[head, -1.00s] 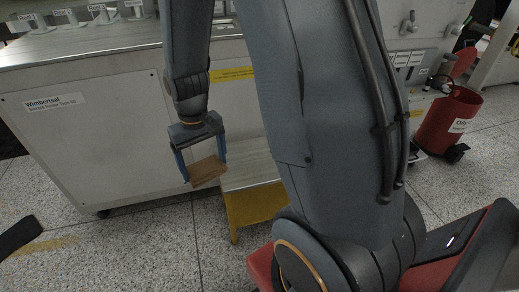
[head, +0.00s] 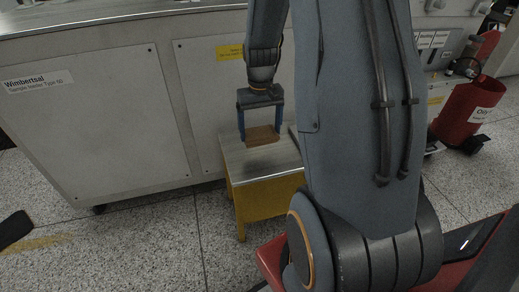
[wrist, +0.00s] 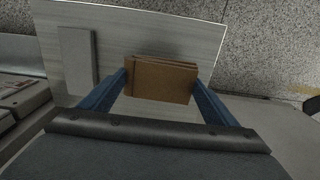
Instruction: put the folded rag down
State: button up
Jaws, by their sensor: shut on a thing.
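The folded rag (head: 262,136) is a brown, flat, layered block. My gripper (head: 262,134) is shut on it, with one blue finger at each side. In the wrist view the rag (wrist: 160,80) sits between the two fingertips (wrist: 160,84). Behind it in that view is the pale top of a small table (wrist: 130,40). In the head view this yellow-sided table (head: 265,165) is below the rag, at its far part. I cannot tell whether the rag touches the top.
A grey flat bar (wrist: 77,60) lies on the table top in the wrist view. A large grey cabinet (head: 110,120) stands behind the table. A red bin (head: 467,115) is at the right. Speckled floor (head: 150,235) is open at the left.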

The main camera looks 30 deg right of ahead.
aim_at(260, 133)
notch_tip(260, 133, down, 7)
jog(key=shift+r+b, duration=0.2)
jog(key=shift+b, duration=0.7)
jog(key=o, duration=1)
jog(key=shift+f, duration=0.15)
notch_tip(260, 133, up, 12)
jog(key=p, duration=0.4)
jog(key=shift+r, duration=0.2)
